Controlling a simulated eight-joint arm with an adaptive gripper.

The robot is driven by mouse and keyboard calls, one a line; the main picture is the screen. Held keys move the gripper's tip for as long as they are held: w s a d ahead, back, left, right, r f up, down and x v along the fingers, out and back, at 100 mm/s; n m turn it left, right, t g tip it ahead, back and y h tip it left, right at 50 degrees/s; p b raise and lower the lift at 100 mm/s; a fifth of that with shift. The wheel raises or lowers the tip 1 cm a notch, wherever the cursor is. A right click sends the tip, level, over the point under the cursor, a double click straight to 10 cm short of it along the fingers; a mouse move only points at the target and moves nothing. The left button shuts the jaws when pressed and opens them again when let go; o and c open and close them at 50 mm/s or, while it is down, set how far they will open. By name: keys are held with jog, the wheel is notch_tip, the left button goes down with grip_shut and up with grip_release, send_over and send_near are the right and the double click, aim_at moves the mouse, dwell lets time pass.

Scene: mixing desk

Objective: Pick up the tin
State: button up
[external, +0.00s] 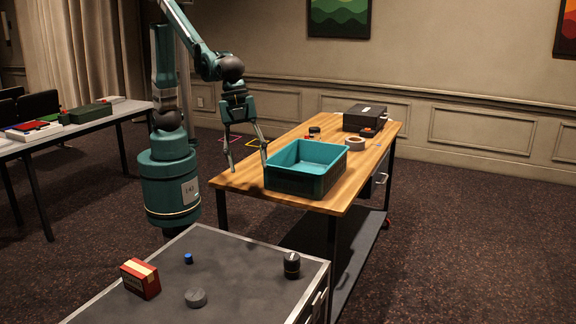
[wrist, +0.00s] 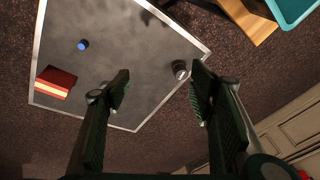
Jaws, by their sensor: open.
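A dark, squat cylinder with a light band (external: 292,265) stands near the right edge of the grey-topped table (external: 235,265). A low grey round piece (external: 196,297) lies near the table's front middle; I cannot tell which of the two is the tin. In the wrist view the dark cylinder (wrist: 180,70) shows beside my right finger, well beyond the fingertips. The grey piece (wrist: 94,97) is partly hidden by my left finger. My gripper (external: 248,164) is open and empty, pointing down and raised; its fingers (wrist: 160,80) are wide apart in the wrist view.
A red box (external: 140,279) and a small blue cylinder (external: 188,258) are also on the grey table. Behind, a wooden table (external: 349,189) holds a teal bin (external: 292,184), a tape roll (external: 355,144) and a black case (external: 365,117). The grey table's middle is clear.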

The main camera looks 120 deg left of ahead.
jog(key=w+d+f+m+g+p, duration=0.1)
jog(key=d+f+m, duration=0.1)
jog(key=d+f, duration=0.45)
jog(key=w+d+f+m+g+p, duration=0.1)
jog(key=w+d+f+m, duration=0.15)
jog(key=d, duration=0.75)
jog(key=m+y, duration=0.1)
jog(key=m, duration=0.3)
send_near(196, 293)
jog(key=shift+w+a+f+n+g+p, duration=0.25)
jog(key=shift+w+a+g+p, duration=0.2)
jog(key=shift+w, duration=0.1)
jog(key=shift+s+d+f, duration=0.15)
jog(key=shift+d+f, duration=0.25)
jog(key=shift+f, duration=0.05)
jog(key=shift+f, duration=0.1)
jog(key=shift+f+b, duration=0.3)
jog(key=shift+f, duration=0.85)
jog(key=shift+f, duration=0.15)
jog(key=shift+f+b, duration=0.85)
jog(key=shift+f, duration=1.65)
